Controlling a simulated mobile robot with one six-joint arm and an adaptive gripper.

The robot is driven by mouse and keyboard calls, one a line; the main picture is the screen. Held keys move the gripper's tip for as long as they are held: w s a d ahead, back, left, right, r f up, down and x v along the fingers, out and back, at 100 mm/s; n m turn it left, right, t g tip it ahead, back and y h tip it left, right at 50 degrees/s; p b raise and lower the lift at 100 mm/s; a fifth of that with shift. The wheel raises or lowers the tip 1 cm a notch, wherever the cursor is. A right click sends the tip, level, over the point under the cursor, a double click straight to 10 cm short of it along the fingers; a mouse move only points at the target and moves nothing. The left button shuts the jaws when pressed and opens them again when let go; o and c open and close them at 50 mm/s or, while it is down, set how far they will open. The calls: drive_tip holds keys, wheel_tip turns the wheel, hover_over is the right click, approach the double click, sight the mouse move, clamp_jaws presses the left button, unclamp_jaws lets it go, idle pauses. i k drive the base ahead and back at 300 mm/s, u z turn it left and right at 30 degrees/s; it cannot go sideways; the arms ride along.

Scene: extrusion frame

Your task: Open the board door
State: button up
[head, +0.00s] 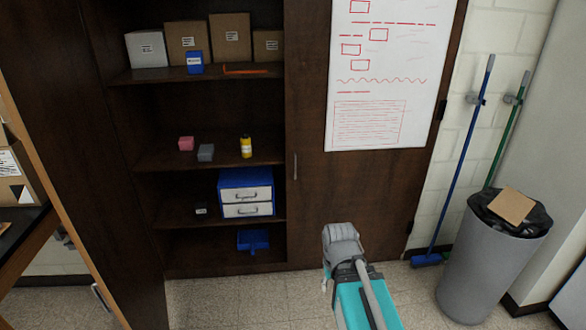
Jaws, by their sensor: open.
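The board door (360,190) is the dark brown right-hand door of a tall cabinet. It looks shut and covers the right half of the cabinet. A white board with red writing (380,80) is on its upper part. A slim vertical metal handle (295,165) sits near the door's left edge. Dark hinges show along its right edge. Grey and teal parts of my arm and body stand at the bottom centre, in front of the door's lower part. My gripper's fingers cannot be made out in this view.
The cabinet's left half is open, its shelves holding boxes (185,42), a blue drawer unit (246,193) and small items. A grey bin (480,265) and a blue broom (460,160) stand right of the door. Tiled floor (230,300) before the cabinet is clear.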

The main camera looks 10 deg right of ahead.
sight(367, 82)
drive_tip(key=u, duration=0.1)
drive_tip(key=i, duration=1)
drive_tip(key=z, duration=0.05)
